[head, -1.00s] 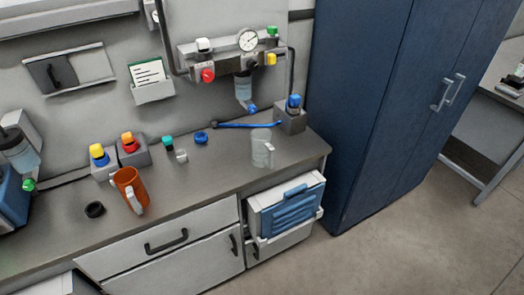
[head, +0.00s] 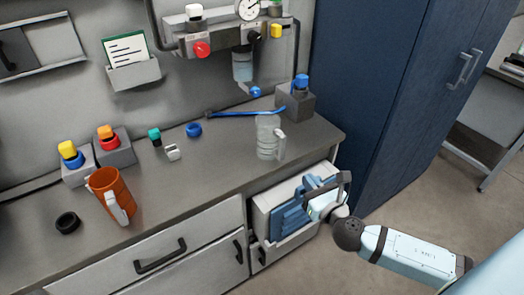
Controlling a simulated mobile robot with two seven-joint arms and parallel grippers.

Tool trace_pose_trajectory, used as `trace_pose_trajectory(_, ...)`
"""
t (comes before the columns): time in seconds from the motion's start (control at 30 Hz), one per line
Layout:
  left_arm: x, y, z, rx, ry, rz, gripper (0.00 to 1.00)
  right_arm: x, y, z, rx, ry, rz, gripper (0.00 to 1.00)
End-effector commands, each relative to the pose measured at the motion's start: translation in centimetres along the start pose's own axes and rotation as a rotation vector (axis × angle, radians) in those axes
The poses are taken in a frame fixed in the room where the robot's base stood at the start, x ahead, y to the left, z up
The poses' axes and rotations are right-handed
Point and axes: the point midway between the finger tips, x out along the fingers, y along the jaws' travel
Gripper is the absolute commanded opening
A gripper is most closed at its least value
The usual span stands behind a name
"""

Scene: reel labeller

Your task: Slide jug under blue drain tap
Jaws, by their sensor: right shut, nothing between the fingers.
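A clear jug (head: 268,138) with a handle on its right stands upright on the worktop, near its right end. The blue drain tap (head: 255,91) hangs below a clear filter bowl (head: 243,66) on the wall unit, behind and a little left of the jug. An orange jug (head: 112,193) with a white handle stands farther left. My left gripper is out of view.
A tall blue cabinet (head: 385,90) stands right. The front worktop between the jugs is clear.

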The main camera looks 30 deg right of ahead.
Motion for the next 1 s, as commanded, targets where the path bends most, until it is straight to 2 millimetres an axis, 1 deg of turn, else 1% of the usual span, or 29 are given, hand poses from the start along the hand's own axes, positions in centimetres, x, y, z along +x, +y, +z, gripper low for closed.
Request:
trace_pose_trajectory(0.17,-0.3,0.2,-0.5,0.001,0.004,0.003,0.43,2.3,0.0,0.4,0.0,-0.004,-0.002,0.0)
trace_pose_trajectory(0.5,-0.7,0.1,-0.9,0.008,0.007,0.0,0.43,9.5,0.0,0.2,0.003,-0.002,-0.003,0.0)
trace_pose_trajectory(0.6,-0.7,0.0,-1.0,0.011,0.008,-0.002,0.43,11.2,0.0,0.2,0.006,-0.001,-0.002,0.0)
trace_pose_trajectory(0.7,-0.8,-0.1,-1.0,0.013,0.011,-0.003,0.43,12.4,0.0,0.2,0.005,0.0,-0.002,0.0)
trace_pose_trajectory(0.8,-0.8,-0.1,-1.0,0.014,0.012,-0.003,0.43,13.2,0.0,0.1,0.005,0.001,-0.001,0.0)
trace_pose_trajectory(1.0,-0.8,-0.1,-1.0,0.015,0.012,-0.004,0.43,13.7,0.0,0.0,0.005,0.002,0.0,0.0)
